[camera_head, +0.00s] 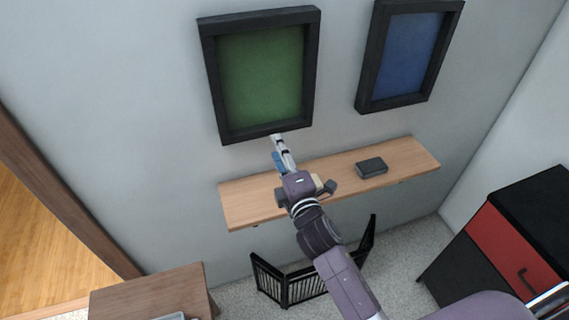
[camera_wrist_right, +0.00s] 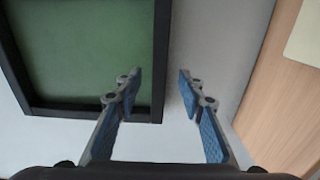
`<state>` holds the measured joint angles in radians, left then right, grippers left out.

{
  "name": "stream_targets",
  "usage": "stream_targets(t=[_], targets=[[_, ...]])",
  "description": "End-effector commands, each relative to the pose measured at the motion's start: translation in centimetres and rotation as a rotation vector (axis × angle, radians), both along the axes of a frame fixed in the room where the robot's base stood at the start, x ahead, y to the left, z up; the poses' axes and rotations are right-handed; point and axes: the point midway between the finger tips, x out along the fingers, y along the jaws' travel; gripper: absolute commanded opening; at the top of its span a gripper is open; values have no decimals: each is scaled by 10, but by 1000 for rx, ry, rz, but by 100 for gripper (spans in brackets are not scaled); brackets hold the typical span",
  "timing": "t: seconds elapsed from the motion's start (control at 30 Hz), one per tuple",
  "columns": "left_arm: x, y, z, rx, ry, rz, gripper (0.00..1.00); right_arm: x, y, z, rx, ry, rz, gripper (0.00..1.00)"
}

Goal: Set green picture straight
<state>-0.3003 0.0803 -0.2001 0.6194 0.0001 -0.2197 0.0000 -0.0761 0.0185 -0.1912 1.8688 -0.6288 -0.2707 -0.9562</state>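The green picture (camera_head: 262,75), in a black frame, hangs on the grey wall left of the blue picture. From this angled view I cannot tell how far it is tilted. My right gripper (camera_head: 278,142) is at the frame's bottom edge, pointing up at the wall. I cannot tell whether either touches. My left gripper is not in view.
A wooden shelf (camera_head: 250,200) runs below the pictures and under my right gripper, with a dark box (camera_head: 371,167) on it. The blue picture (camera_head: 408,52) hangs to the right. A black rack (camera_head: 305,284) and a red-black cabinet (camera_head: 497,240) stand below.

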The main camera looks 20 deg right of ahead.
Motion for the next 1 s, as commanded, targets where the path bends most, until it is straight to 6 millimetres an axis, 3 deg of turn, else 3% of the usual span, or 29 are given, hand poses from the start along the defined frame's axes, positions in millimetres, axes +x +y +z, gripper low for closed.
stream_targets(t=[0.2,0.4,1.0], targets=[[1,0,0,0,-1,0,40,-37,-1,-1,1,2,0,36],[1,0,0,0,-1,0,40,-53,-2,-1,2,1,0,36],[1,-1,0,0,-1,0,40,-57,-3,-1,8,5,-3,36]])
